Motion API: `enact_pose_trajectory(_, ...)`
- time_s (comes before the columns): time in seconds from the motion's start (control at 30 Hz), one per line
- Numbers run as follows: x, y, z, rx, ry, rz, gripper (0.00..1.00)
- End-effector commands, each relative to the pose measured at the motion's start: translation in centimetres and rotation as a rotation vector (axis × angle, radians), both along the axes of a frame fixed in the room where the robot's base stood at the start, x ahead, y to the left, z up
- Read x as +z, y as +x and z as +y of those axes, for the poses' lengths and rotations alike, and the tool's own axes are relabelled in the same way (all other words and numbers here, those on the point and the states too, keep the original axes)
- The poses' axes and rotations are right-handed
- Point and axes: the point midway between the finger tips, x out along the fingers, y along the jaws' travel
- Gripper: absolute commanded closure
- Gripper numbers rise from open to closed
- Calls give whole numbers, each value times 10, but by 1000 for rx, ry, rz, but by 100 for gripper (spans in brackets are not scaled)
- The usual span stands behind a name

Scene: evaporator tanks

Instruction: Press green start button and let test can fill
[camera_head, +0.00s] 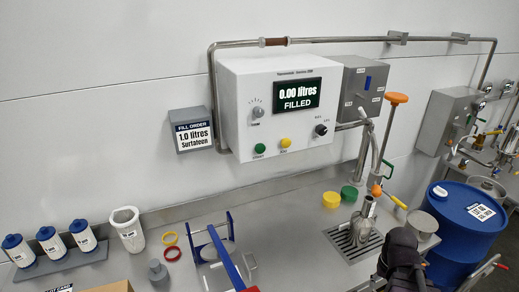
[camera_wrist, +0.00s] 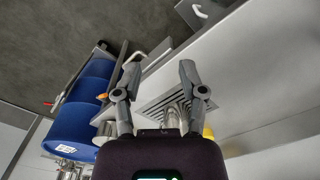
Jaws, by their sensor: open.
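The green start button (camera_head: 260,148) sits low on the front of the white control box, left of a yellow button (camera_head: 285,143). The display (camera_head: 298,94) reads "0.00 litres FILLED". A metal can (camera_head: 361,226), seemingly the test can, stands upright on the drain grate (camera_head: 342,245) at the right of the bench. In the wrist view a metal cylinder (camera_wrist: 173,114), likely the same can, is partly hidden by my gripper. My gripper (camera_wrist: 158,68) is open with nothing between its fingertips. In the head view its dark body is at the lower right, apart from the button.
A "1.0 litres" fill order sign (camera_head: 194,136) is left of the control box (camera_head: 235,110). A blue drum (camera_head: 455,230) stands right. A blue-handled frame (camera_head: 222,250), rings and several blue-capped jars occupy the left bench. Yellow and green caps (camera_head: 331,199) lie behind the grate.

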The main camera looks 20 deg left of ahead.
Motion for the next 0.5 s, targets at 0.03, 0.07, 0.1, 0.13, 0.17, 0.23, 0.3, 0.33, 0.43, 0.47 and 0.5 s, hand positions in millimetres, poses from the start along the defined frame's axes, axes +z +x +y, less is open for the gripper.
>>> enact_pose_trajectory(0.03, 0, 0, 0, 0, 0, 0, 78)
enact_pose_trajectory(0.07, 0, 0, 0, 0, 0, 0, 86)
enact_pose_trajectory(0.1, 0, 0, 0, 0, 0, 0, 98)
enact_pose_trajectory(0.13, 0, 0, 0, 0, 0, 0, 100)
enact_pose_trajectory(0.17, 0, 0, 0, 0, 0, 0, 100)
enact_pose_trajectory(0.23, 0, 0, 0, 0, 0, 0, 100)
enact_pose_trajectory(0.3, 0, 0, 0, 0, 0, 0, 100)
enact_pose_trajectory(0.33, 0, 0, 0, 0, 0, 0, 100)
enact_pose_trajectory(0.43, 0, 0, 0, 0, 0, 0, 100)
enact_pose_trajectory(0.47, 0, 0, 0, 0, 0, 0, 100)
enact_pose_trajectory(0.5, 0, 0, 0, 0, 0, 0, 100)
